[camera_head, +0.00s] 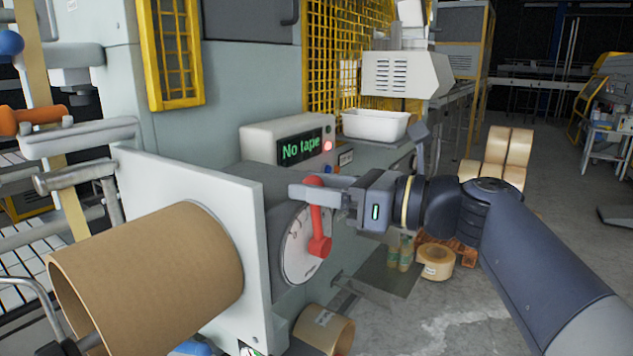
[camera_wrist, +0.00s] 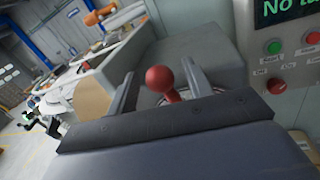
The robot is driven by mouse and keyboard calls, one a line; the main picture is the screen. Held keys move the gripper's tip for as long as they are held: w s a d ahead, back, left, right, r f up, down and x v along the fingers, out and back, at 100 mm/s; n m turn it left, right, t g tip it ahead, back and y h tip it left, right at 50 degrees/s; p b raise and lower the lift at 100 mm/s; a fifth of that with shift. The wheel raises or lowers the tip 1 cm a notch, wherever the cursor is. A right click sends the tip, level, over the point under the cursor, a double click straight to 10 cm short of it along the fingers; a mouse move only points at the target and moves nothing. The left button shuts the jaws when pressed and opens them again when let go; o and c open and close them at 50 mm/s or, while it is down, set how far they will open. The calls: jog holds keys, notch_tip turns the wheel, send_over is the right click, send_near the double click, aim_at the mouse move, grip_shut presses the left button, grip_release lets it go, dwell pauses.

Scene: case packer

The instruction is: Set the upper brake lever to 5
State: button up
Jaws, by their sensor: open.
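The red brake lever (camera_head: 318,225) stands on a round white dial (camera_head: 297,250) on the side of the grey brake housing. Its knob end points up and its hub is at the lower right of the dial. My gripper (camera_head: 305,190) is open, with its fingers at the lever's upper end. In the wrist view the lever's red ball knob (camera_wrist: 159,79) shows between the two spread fingers (camera_wrist: 158,92). I cannot tell whether either finger touches it. The dial's numbers are too small to read, and the wrist view mostly hides the dial.
A large cardboard core (camera_head: 150,270) sits on a spindle in front of a pale plate (camera_head: 255,275). A control box (camera_head: 285,143) reading "No tape" is behind the lever. A white bin (camera_head: 375,125) is beyond it. Tape rolls (camera_head: 436,262) lie on the floor below.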

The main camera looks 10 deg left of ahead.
jog(key=shift+a, duration=0.45)
grip_shut()
dwell(0.3)
